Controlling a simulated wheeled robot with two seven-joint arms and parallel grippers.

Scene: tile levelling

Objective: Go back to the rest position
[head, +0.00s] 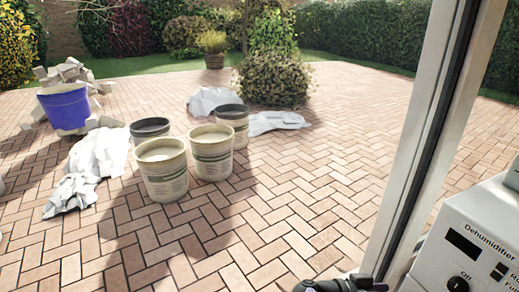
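Neither of my grippers can be made out in the head view. A dark, rounded part (345,285) is cut off by the bottom edge, right of the middle. I cannot tell whether it belongs to one of my arms. No tile or levelling tool shows in this view.
A white door frame (432,130) stands at right, beside a white dehumidifier (470,250). Several buckets (162,168), crumpled white sheets (90,165) and a blue tub (64,106) by a rubble pile (68,72) stand on brick paving (250,235). The near paving is mostly clear.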

